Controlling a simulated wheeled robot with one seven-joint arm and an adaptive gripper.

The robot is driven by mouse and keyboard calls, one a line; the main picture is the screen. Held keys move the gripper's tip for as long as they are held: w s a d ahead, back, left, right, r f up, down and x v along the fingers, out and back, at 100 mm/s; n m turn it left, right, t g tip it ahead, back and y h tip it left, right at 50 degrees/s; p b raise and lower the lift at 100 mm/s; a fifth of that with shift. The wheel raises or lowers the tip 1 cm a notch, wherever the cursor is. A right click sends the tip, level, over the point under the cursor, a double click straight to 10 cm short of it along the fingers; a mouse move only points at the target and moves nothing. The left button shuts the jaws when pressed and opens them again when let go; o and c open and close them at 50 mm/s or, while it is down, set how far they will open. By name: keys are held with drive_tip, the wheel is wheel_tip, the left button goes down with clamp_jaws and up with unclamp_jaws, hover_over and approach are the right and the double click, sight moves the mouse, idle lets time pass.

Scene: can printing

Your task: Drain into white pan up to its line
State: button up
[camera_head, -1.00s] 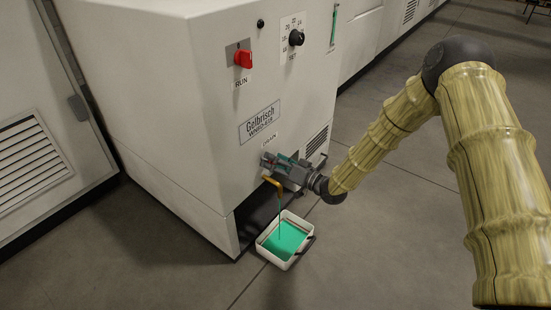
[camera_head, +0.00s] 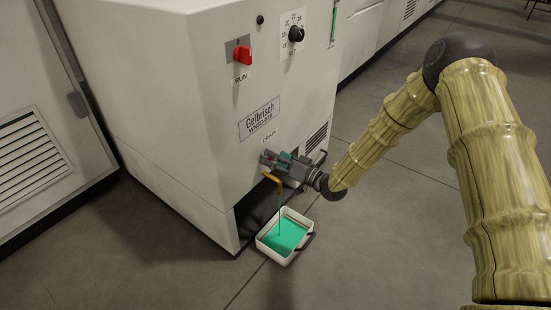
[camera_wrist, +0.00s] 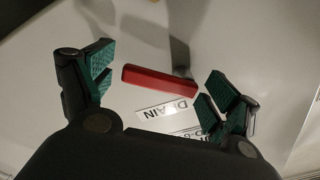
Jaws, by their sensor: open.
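The white pan (camera_head: 262,249) stands on the floor below the machine's front and holds green liquid (camera_head: 287,235). A thin green stream runs from the brass spout (camera_head: 271,178) down into it. I cannot make out the pan's line. My gripper (camera_head: 276,162) is at the drain on the machine's front. In the wrist view, my gripper (camera_wrist: 158,88) is open, with its green-padded fingers on either side of a red drain handle (camera_wrist: 158,84). There are gaps between the fingers and the handle. The handle is hidden by my gripper in the head view.
The machine (camera_head: 180,120) has a red run switch (camera_head: 242,55) and a black dial (camera_head: 296,34) above the drain. A drain label (camera_wrist: 168,108) lies beside the handle. The floor around the pan is clear.

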drive_tip(key=v, duration=1.2)
